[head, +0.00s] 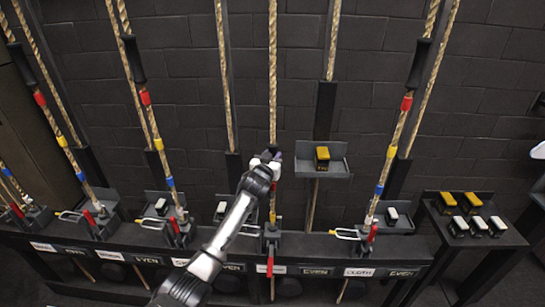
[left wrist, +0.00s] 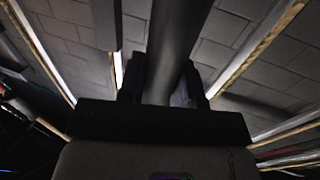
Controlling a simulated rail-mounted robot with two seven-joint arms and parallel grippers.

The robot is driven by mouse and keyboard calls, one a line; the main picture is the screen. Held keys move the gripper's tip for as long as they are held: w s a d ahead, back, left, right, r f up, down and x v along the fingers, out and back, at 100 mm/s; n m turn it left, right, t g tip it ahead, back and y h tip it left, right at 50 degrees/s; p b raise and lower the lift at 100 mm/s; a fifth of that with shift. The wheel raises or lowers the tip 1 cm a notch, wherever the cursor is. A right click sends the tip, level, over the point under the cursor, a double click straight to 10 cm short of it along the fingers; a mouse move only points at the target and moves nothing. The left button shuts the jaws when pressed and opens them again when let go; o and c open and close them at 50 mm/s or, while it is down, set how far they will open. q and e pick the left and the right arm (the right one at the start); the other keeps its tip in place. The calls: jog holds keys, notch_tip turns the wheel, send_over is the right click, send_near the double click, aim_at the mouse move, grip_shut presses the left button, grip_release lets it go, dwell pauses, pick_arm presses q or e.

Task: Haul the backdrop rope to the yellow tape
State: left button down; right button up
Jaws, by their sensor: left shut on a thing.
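My left gripper (head: 270,158) is at the middle rope (head: 273,75), well above the rail. In the left wrist view its fingers are closed around a thick dark cylinder (left wrist: 178,40), which looks like the black grip sleeve seen on neighbouring ropes. Below my gripper, this rope shows red tape and a little yellow tape (head: 272,217) near the rail; my arm partly hides this stretch. A red lever (head: 270,261) hangs at the rope's foot. I cannot read which label says backdrop. My right gripper is not in view.
Neighbouring ropes carry black sleeves (head: 134,60) and red, yellow and blue tape. The rail (head: 330,248) holds locks, levers and labels, some reading EVEN and CLOTH. A raised tray (head: 306,163) with a yellow-topped weight is close right. A side shelf (head: 508,238) holds several weights.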

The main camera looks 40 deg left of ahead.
pick_arm(q)
jog(key=shift+r, duration=0.1)
jog(key=c, duration=0.8)
grip_release()
jog(key=shift+s, duration=0.1)
jog(key=v, duration=1.3)
jog(key=shift+s+d+p, duration=0.2)
jog(key=shift+s+p, duration=0.05)
jog(key=shift+p, duration=0.1)
